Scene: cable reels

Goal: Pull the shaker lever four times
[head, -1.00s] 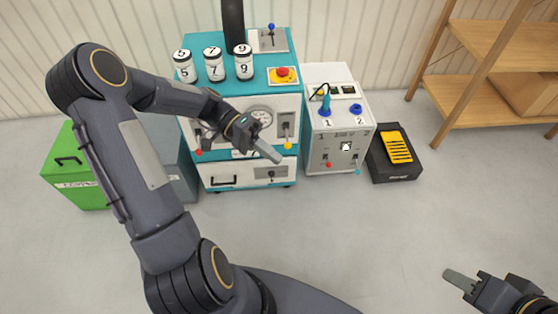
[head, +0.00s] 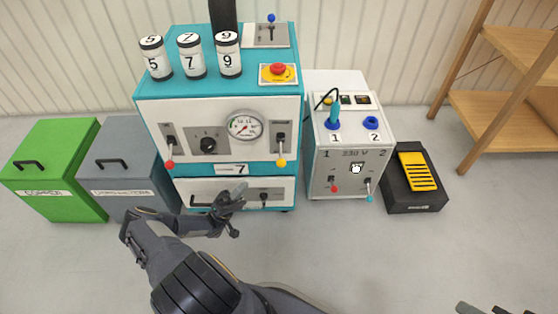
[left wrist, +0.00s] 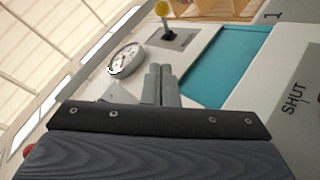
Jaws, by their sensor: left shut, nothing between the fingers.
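A white and teal machine (head: 190,108) stands in the middle of the head view. Its front has a red-knobbed lever (head: 169,150) at left and a yellow-knobbed lever (head: 281,150) at right. A blue-knobbed lever (head: 271,28) stands on top at the back. I cannot tell which one is the shaker lever. My left gripper (head: 236,190) is in front of the lower drawer, apart from the levers in the picture. Its fingers (left wrist: 160,84) are shut and empty in the left wrist view, which also shows the yellow knob (left wrist: 163,8). My right gripper (head: 466,307) barely shows at the lower right edge.
A dial (head: 245,125) and a red button (head: 278,70) are on the machine, with several numbered canisters (head: 190,58) on top. A 230 V cabinet (head: 345,150) and black pedal box (head: 414,180) stand right. Green (head: 60,150) and grey bins (head: 125,165) stand left. The front floor is clear.

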